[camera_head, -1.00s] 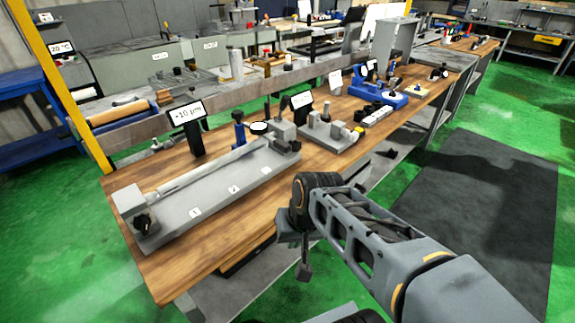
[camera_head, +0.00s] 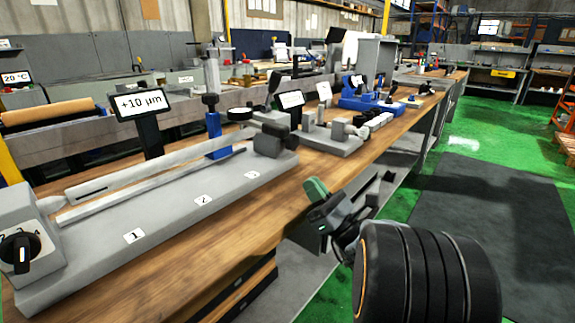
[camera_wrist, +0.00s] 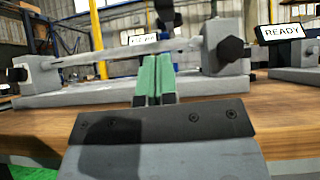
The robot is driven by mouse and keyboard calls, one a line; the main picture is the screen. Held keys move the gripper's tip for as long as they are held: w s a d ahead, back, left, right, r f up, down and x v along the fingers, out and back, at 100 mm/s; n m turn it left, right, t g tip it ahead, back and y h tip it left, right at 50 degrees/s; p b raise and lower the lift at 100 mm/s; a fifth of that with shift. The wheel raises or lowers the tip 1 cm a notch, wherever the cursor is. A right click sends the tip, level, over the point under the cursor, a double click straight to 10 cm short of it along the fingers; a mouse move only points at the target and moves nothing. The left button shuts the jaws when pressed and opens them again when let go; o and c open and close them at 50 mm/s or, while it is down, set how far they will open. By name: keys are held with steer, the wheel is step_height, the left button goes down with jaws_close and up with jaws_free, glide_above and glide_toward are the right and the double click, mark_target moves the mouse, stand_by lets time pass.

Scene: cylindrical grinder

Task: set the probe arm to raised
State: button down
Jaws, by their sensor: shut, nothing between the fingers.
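A blue post with a black top (camera_head: 212,128) stands behind a long grey shaft (camera_head: 150,165) on the grey bed (camera_head: 190,215); it looks like the probe stand. I cannot make out the probe arm's own shape or position. In the wrist view, a dark piece (camera_wrist: 166,14) shows above the shaft (camera_wrist: 120,52), just beyond my fingertips. My gripper (camera_head: 316,187) has green fingertips, shut together and empty. It is in front of the bench edge, right of the bed and apart from it.
A display (camera_head: 141,102) reading +10 µm stands behind the bed. A dial (camera_head: 20,252) is on the bed's left end, and a dark-knobbed block (camera_head: 272,142) on its right. Another grey fixture (camera_head: 332,140) and a blue one (camera_head: 370,98) stand farther right. Wooden bench top (camera_head: 225,255) is clear in front.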

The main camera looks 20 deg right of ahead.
mark_target(285, 138)
steer(key=shift+d+f+m+t+h, duration=0.1)
steer(key=shift+d+m+t+h, duration=0.3)
steer(key=shift+h, duration=0.1)
steer(key=shift+w+a, duration=0.1)
steer(key=x, duration=1)
steer(key=shift+b, duration=0.45)
